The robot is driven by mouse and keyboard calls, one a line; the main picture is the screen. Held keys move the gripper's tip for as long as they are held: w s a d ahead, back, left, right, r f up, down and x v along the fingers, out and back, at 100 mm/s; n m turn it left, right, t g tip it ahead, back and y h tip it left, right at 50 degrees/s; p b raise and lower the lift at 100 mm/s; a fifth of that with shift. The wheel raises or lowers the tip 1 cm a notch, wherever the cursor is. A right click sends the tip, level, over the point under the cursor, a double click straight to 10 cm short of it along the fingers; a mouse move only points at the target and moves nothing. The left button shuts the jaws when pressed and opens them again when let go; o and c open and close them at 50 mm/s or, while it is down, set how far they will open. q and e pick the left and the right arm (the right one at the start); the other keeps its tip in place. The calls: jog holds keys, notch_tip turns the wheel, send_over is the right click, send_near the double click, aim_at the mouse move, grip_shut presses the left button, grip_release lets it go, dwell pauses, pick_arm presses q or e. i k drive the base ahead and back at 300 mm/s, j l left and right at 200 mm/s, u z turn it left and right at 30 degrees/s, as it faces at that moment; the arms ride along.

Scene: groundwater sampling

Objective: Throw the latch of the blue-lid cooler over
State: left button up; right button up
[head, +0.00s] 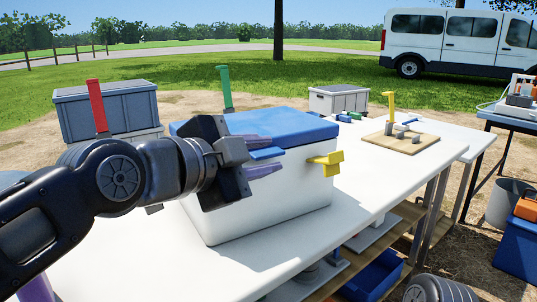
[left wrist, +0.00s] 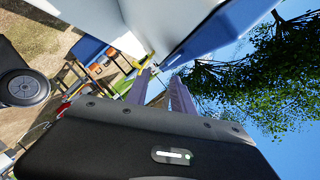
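The blue-lid cooler stands on the white table, with a white body (head: 290,195) and a closed blue lid (head: 285,125). My left gripper (head: 274,153) is at the cooler's front face, left of the yellow latch. Its purple fingers are apart, and a small blue piece (head: 266,154) shows between them; I cannot tell if they touch it. In the left wrist view the open fingers (left wrist: 160,85) point toward the lid edge (left wrist: 205,35), with the yellow latch (left wrist: 142,62) beyond. My right gripper is out of view.
A grey-lidded box (head: 108,108) with a red upright handle (head: 97,105) stands at the left. A green upright piece (head: 225,88) is behind the cooler. A wooden board (head: 405,142) with a yellow piece lies at the right. The table between is mostly clear.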

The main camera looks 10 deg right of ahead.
aim_at(331, 166)
jog(key=k, duration=1)
